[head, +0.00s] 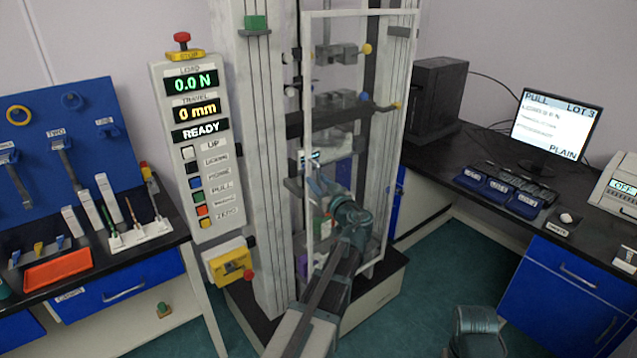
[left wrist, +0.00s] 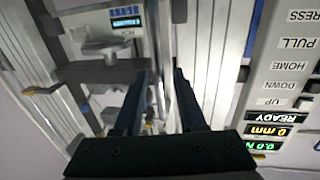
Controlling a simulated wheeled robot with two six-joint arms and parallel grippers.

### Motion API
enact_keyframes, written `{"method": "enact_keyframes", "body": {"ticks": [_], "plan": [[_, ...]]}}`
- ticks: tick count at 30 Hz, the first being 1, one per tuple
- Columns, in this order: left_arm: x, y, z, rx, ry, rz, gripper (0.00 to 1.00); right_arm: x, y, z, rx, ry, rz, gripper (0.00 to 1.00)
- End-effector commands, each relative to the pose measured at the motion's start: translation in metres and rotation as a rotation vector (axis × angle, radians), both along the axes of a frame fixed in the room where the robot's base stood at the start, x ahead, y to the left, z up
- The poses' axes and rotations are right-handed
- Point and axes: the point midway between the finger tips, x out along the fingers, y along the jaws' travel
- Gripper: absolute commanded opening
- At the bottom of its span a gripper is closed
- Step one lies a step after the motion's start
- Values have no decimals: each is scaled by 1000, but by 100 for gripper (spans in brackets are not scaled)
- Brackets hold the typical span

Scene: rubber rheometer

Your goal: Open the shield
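The shield (head: 308,120) is a clear panel with a thin white frame, standing upright across the front of the test machine in the head view. It appears closed. My left gripper (head: 318,188) is at the lower left part of the shield, near its left frame edge. In the left wrist view its two dark fingers (left wrist: 160,85) are apart, with a pale upright bar between them that looks like the shield's edge or handle. I cannot tell whether the fingers touch it.
A control panel (head: 194,140) reading READY stands left of the machine, with a yellow box (head: 228,262) and red knob below. A blue tool board (head: 50,130) is at the left. A monitor (head: 555,125) and bench are at the right. Green floor (head: 440,270) is open at the right.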

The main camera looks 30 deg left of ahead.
Motion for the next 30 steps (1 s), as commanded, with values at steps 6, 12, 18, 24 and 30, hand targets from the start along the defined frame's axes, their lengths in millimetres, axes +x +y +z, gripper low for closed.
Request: {"method": "enact_keyframes", "body": {"ticks": [6, 12, 18, 24, 30], "plan": [[0, 0, 0, 0, 0, 0, 0, 0, 0, 0, 0, 0, 0, 50], [0, 0, 0, 0, 0, 0, 0, 0, 0, 0, 0, 0, 0, 50], [0, 0, 0, 0, 0, 0, 0, 0, 0, 0, 0, 0, 0, 50], [0, 0, 0, 0, 0, 0, 0, 0, 0, 0, 0, 0, 0, 50], [0, 0, 0, 0, 0, 0, 0, 0, 0, 0, 0, 0, 0, 50]]}}
